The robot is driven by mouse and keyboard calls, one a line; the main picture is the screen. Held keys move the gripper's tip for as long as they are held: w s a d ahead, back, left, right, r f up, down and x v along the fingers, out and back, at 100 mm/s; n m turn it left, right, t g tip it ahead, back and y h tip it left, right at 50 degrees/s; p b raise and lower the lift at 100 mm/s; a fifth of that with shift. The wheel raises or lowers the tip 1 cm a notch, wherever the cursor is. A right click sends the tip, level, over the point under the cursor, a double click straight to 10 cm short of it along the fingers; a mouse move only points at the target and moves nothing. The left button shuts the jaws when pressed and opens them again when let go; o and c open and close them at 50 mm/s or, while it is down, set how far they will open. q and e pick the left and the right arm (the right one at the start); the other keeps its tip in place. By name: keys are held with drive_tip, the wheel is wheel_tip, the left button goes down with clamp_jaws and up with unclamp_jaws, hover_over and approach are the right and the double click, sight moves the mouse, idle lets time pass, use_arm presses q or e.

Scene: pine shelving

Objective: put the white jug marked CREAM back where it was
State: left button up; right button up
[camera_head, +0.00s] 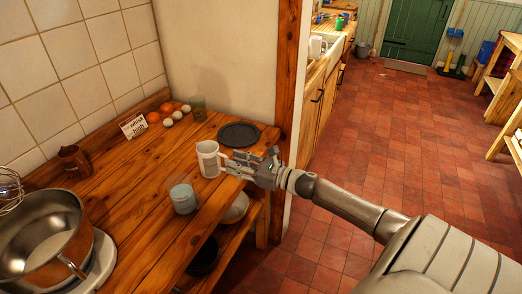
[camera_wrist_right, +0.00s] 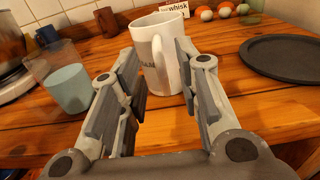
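The white jug (camera_head: 208,160) stands upright on the wooden counter near its front edge. In the right wrist view, the jug (camera_wrist_right: 153,42) shows part of some dark lettering; the full word is not readable. My right gripper (camera_head: 247,160) is at the jug's right side. My left gripper is not in view.
A glass with pale blue contents (camera_head: 183,196) stands close in front of the jug. A dark round plate (camera_head: 238,135) lies behind it. A metal mixing bowl (camera_head: 45,240), brown jug (camera_head: 75,160), sign (camera_head: 134,127), eggs and a green glass (camera_head: 199,108) are also on the counter.

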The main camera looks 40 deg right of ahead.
drive_tip(key=b+v, duration=0.2)
drive_tip(key=v, duration=0.8)
drive_tip(key=shift+s+d+r, duration=0.1)
drive_tip(key=s+d+f+m+g+h, duration=0.1)
drive_tip(key=s+d+f+m+h, duration=0.15)
drive_tip(key=f+m, duration=0.6)
drive_tip(key=s+d+f+m+g+h, duration=0.15)
drive_tip(key=d+f+m+h, duration=0.35)
drive_tip(key=f, duration=0.7)
drive_tip(key=s+a+f+m+g, duration=0.1)
drive_tip(key=s+f+m, duration=0.3)
drive_tip(key=f, duration=0.3)
drive_tip(key=s+a+f+m+g, duration=0.2)
drive_tip(key=s+f+m, duration=0.25)
drive_tip(key=f, duration=0.25)
drive_tip(key=s+a+f+m+g, duration=0.6)
drive_tip(key=s+a+f+m, duration=0.45)
drive_tip(key=s+f, duration=0.45)
drive_tip(key=s+a+f+m+g, duration=0.4)
drive_tip(key=s+a+f, duration=0.3)
drive_tip(key=s+a, duration=0.6)
drive_tip(key=shift+f+m+y, duration=0.2)
drive_tip(key=shift+m+y, duration=0.25)
drive_tip(key=shift+m, duration=0.3)
